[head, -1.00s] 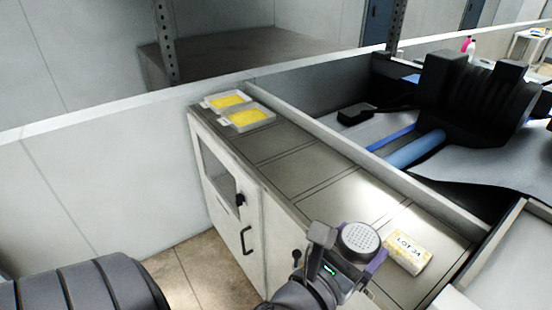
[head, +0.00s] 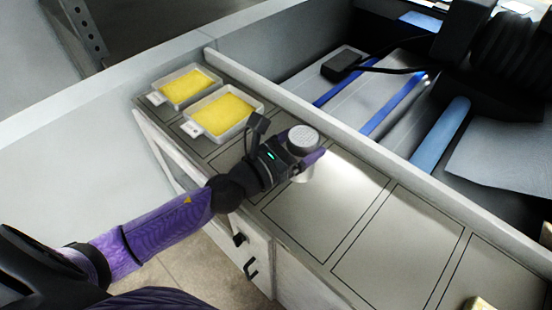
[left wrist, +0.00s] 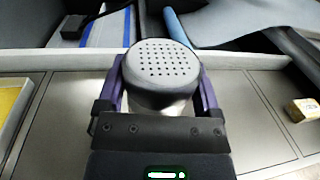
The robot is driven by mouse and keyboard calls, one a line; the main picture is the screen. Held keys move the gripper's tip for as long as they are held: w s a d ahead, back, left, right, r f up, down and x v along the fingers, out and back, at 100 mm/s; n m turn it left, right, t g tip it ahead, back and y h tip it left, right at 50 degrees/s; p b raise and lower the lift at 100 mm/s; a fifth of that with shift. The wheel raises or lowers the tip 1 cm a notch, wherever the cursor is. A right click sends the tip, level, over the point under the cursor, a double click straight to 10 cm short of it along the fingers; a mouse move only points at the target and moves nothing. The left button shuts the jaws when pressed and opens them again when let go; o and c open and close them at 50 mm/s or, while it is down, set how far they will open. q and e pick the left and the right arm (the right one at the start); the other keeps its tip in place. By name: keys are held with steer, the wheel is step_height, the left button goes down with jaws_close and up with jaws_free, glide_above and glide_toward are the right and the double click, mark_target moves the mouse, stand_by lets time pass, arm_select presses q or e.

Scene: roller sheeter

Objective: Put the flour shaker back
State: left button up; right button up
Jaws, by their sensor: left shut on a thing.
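The flour shaker (head: 302,141) has a round grey lid with many small holes and a pale body. My left gripper (head: 303,157) is shut on it, with purple fingers on both sides. The left wrist view shows the shaker (left wrist: 162,66) upright between the fingers (left wrist: 160,85). In the head view it is over the counter (head: 325,205), right of the yellow trays. The fingers and wrist hide its lower part, so I cannot tell whether its base touches the counter. My right gripper is not in view.
Two trays with yellow contents, a far one (head: 187,88) and a nearer one (head: 224,113), sit at the counter's left end. A small block (head: 479,303) lies at the lower right. A raised pale ledge (head: 345,136) runs behind.

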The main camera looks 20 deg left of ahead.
arm_select(q)
step_height(320, 180, down, 10)
steer(key=b, duration=0.6)
steer(key=shift+w+f+b, duration=0.1)
steer(key=shift+f+b, duration=0.1)
steer(key=shift+b, duration=0.2)
steer(key=shift+r, duration=0.25)
steer(key=shift+f, duration=0.25)
steer(key=o, duration=1.2)
steer(key=shift+r, duration=0.1)
steer(key=shift+r, duration=0.1)
steer(key=shift+s+a, duration=0.15)
steer(key=shift+s, duration=0.05)
steer(key=shift+b+v, duration=0.7)
steer(key=shift+v, duration=5.1)
